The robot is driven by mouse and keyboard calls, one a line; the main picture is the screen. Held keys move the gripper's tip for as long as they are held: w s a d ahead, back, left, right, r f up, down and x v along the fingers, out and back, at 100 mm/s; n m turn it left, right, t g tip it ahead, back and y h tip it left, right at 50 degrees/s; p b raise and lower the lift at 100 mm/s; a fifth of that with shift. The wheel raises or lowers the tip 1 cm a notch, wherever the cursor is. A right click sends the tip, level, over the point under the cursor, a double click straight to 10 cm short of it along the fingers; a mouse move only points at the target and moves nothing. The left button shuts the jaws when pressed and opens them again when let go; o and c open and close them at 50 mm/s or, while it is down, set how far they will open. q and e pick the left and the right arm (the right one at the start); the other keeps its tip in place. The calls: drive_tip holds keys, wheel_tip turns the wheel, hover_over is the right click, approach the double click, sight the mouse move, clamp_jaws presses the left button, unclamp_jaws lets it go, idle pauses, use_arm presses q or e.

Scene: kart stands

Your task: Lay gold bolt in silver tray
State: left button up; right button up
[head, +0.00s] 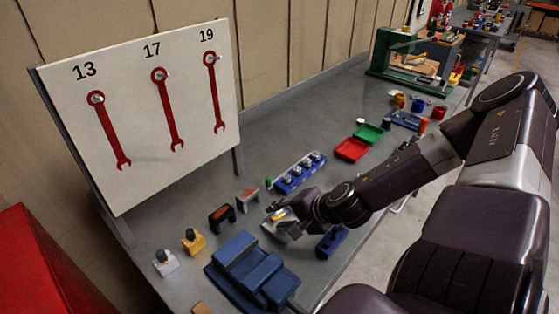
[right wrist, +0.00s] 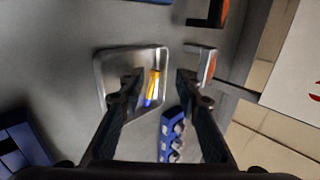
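The silver tray (head: 284,232) lies on the grey bench under my right gripper (head: 292,214). In the right wrist view the tray (right wrist: 107,72) is a shallow metal square with a raised rim. The gold bolt (right wrist: 154,84) appears inside the tray near its right wall, with a blue part or reflection at its lower end. It shows as a small yellow bit in the head view (head: 279,215). My right gripper's fingers (right wrist: 160,82) stand apart on either side of the bolt, with visible gaps. My left gripper is out of view.
A blue rack with silver pieces (head: 299,172) stands behind the tray. A blue stepped block (head: 250,270) is in front, and small dark and grey stands (head: 221,218) are to the left. Red (head: 352,150) and green trays lie farther back. A wrench board (head: 150,110) rises at left.

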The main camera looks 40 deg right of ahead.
drive_tip(key=shift+v, duration=0.9)
drive_tip(key=v, duration=1)
drive_tip(key=shift+r, duration=0.15)
